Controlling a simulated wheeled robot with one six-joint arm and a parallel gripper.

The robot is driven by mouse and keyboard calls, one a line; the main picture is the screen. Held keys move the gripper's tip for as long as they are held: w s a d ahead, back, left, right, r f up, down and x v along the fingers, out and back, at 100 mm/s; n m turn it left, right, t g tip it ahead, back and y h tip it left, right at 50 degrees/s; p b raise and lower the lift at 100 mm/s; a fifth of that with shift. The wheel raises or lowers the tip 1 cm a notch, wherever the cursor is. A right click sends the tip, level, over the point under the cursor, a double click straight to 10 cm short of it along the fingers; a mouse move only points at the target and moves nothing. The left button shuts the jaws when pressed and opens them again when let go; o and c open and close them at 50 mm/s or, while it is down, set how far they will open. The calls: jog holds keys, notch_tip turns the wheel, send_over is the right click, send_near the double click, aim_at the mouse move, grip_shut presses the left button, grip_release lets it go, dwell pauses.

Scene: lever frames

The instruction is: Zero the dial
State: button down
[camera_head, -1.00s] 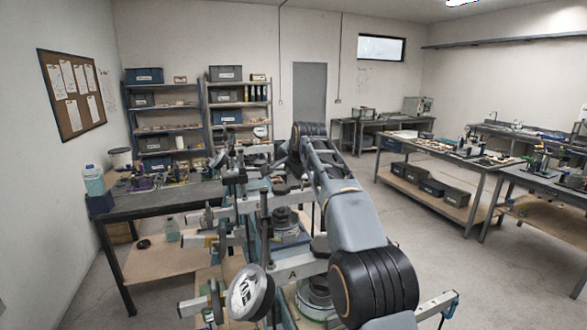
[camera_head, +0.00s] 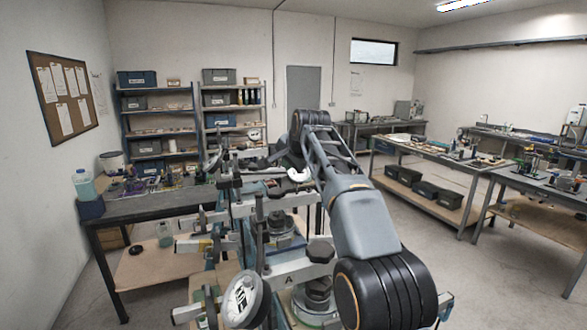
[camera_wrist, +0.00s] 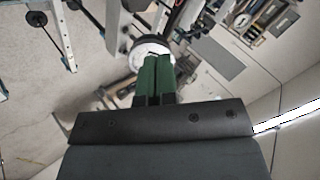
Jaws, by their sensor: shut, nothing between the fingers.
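A round dial (camera_head: 241,298) with a white face, dark markings and a dark rim stands tilted at the near front of the bench rig in the head view. Its reading is too small to tell. In the wrist view my gripper (camera_wrist: 153,62) has its two green fingers shut together and empty. Just beyond the fingertips is a round thing with a dark rim and a pale face (camera_wrist: 150,47), partly hidden by them. I cannot tell whether it is the same dial or whether the fingers touch it. In the head view my gripper cannot be made out behind my arm.
The rig has several bars, clamps and dark knobs (camera_head: 320,251) close to my arm. A dark workbench (camera_head: 150,205) stands at the left, shelves (camera_head: 160,130) at the back. Another bench (camera_head: 440,158) is at the right, with free floor before it.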

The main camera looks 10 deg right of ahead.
jog(key=s+d+f+n, duration=0.3)
jog(key=d+n, duration=0.1)
jog(key=n, duration=0.2)
jog(key=d+x, duration=0.1)
jog(key=x, duration=0.5)
jog(key=shift+w+a+f, duration=0.15)
jog(key=shift+w+a, duration=0.05)
jog(key=shift+a, duration=0.15)
jog(key=shift+f, duration=0.25)
jog(key=shift+a+r, duration=0.2)
jog(key=shift+a, duration=0.05)
dwell(0.8)
jog(key=shift+w+a+r, duration=0.1)
jog(key=shift+a, duration=0.3)
jog(key=shift+w+a+r, duration=0.1)
jog(key=shift+a+r, duration=0.05)
jog(key=shift+a, duration=0.25)
jog(key=shift+a+r, duration=0.1)
jog(key=shift+a, duration=0.05)
